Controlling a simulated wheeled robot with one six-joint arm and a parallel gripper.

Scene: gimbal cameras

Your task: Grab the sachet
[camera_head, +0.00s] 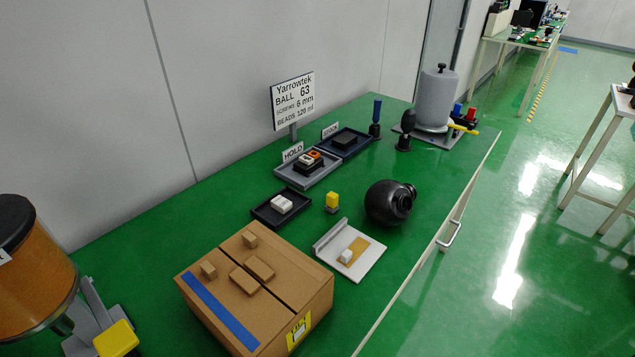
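No object is plainly recognisable as the sachet. Two small pale items could be it, but I cannot tell which: a white packet-like piece (281,203) in a small black tray (262,217), and a small white block (346,256) by a tan patch (359,250) on a white plate (372,266) with a raised grey bar. Both stand on the green-topped bench. My gripper is not in view.
A brown cardboard box (218,285) with small brown blocks on top fills the bench's near part. A black ball-shaped housing (388,203) stands right of the trays. A grey tray (322,177) and a dark blue tray (358,151) lie behind.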

